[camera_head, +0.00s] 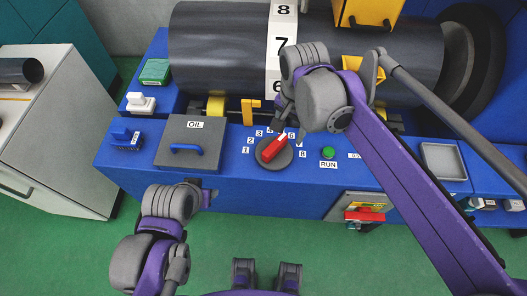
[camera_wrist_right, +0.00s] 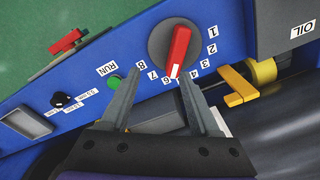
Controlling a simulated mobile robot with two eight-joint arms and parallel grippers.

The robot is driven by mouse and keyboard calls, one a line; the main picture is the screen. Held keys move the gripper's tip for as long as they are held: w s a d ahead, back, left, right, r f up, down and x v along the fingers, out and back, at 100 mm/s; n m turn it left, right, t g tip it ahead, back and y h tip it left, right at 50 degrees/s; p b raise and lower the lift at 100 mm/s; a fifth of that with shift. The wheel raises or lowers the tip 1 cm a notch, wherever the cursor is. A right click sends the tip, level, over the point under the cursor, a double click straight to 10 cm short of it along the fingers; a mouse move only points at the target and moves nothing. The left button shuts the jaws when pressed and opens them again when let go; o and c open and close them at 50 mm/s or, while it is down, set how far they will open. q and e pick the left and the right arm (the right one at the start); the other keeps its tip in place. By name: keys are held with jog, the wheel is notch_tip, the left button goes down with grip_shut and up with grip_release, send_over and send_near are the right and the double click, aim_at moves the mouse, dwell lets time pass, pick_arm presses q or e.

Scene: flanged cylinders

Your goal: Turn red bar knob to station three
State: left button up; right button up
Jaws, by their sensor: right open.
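The red bar knob (camera_head: 273,148) sits on a round grey dial (camera_head: 262,158) on the blue panel, with station numbers around its far side. In the right wrist view the red bar (camera_wrist_right: 179,47) has a white-marked end pointing near 5 and 6. My right gripper (camera_head: 288,116) is open and empty above the panel, just beyond the knob. In the right wrist view its fingers (camera_wrist_right: 160,82) are apart, the right fingertip near the knob's marked end, not around the bar. My left gripper (camera_head: 207,194) is low in front of the panel; its jaws are unclear.
A grey OIL lid (camera_head: 188,150) with a blue handle lies left of the dial, the green RUN button (camera_head: 328,152) right of it. A dark roller (camera_head: 215,45) lies behind. A red handle (camera_head: 364,216) is on the front face. A yellow bracket (camera_head: 250,110) stands near the dial.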

aim_at(272, 147)
jog(key=shift+m+g, duration=0.4)
jog(key=shift+m, duration=0.1)
jog(key=a, duration=0.2)
jog(key=w+a, duration=0.1)
jog(key=a, duration=0.1)
jog(key=shift+a, duration=0.1)
notch_tip(272, 147, down, 11)
jog(key=shift+r+b, duration=0.15)
jog(key=shift+b, duration=0.35)
grip_shut()
